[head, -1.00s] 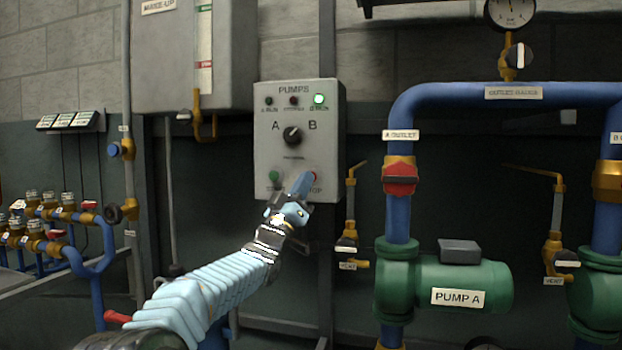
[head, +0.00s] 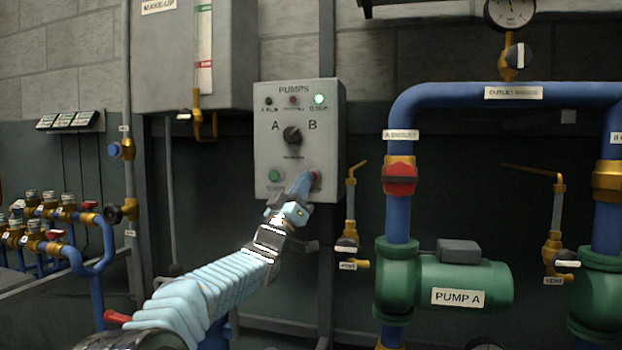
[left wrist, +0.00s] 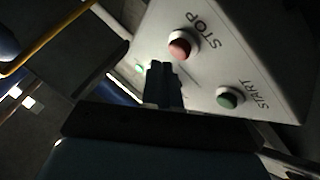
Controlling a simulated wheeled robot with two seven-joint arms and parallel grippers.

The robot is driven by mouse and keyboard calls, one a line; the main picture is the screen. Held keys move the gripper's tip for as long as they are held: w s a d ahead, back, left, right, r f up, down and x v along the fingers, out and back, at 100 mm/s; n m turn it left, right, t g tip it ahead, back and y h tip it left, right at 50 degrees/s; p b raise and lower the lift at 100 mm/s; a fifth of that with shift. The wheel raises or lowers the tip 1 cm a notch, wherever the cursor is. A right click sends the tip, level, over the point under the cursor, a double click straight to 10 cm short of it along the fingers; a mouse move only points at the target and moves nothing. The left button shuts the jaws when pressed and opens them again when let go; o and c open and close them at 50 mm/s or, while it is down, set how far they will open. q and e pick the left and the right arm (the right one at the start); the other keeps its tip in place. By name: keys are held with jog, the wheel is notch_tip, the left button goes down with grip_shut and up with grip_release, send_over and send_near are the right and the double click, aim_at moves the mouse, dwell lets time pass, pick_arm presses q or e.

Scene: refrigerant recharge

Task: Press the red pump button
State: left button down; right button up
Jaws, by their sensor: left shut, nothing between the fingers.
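The red pump button (head: 317,177) is at the lower right of the grey PUMPS control box (head: 262,150). In the left wrist view the red button (left wrist: 180,49) stands out from the panel beside the word STOP. My left gripper (head: 303,181) is shut and empty, with its fingertips in front of the box's lower right and partly covering the button. In the left wrist view the fingertips (left wrist: 161,68) appear just beside the button; whether they touch the panel I cannot tell. My right gripper is not in view.
A green START button (head: 274,176) is left of the red one. An A/B selector knob (head: 292,135) sits above, and a green lamp (head: 319,99) is lit.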

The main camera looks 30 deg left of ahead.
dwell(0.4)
pick_arm(q)
jog(key=shift+w+a, duration=0.1)
jog(key=shift+w, duration=0.3)
jog(key=shift+w+a+p, duration=0.1)
jog(key=shift+w+p, duration=0.35)
jog(key=shift+w, duration=0.05)
dwell(0.5)
dwell(0.4)
jog(key=shift+s+d+b, duration=0.25)
jog(key=shift+s+b, duration=0.65)
jog(key=shift+b, duration=0.1)
